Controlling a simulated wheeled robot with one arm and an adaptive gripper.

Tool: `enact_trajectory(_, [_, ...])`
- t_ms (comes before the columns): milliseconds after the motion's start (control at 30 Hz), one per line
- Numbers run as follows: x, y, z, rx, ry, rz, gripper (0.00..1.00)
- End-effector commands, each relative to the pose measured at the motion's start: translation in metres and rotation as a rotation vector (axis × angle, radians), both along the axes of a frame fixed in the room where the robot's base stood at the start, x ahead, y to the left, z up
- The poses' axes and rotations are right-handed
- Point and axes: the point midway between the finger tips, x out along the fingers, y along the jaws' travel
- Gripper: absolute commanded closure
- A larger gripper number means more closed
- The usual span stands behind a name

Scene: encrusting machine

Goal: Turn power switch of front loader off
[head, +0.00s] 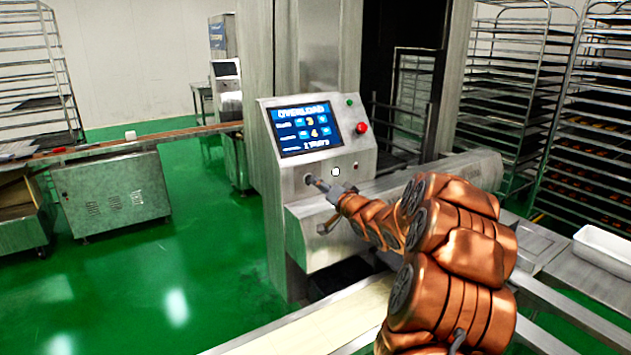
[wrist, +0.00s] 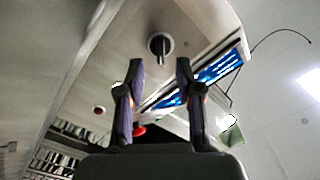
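The front of the steel machine (head: 275,150) carries a sloped control panel with a lit blue screen (head: 307,130). A round dark rotary switch (head: 308,179) sits low on the panel's left, partly hidden by my gripper (head: 322,187). In the wrist view the switch (wrist: 160,44) is a round disc with a dark raised handle. My gripper (wrist: 160,66) is open there, its two fingers apart, with the switch just beyond and between the fingertips. Whether the fingers touch it cannot be told. The switch's labels are not readable.
A red mushroom button (head: 361,128), a green light (head: 349,102) and a pale button (head: 335,172) are on the same panel. A conveyor belt (head: 325,325) runs below my arm. Tray racks (head: 510,80) stand at the right. Green floor at the left is open.

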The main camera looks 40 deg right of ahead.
Motion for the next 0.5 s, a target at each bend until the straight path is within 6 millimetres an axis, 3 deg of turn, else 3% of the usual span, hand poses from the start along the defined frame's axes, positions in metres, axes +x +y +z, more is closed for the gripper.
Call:
enact_trajectory(200, [0.023, -0.001, 0.000, 0.000, 0.001, 0.001, 0.65])
enact_trajectory(500, [0.032, -0.002, 0.000, 0.000, -0.001, -0.001, 0.65])
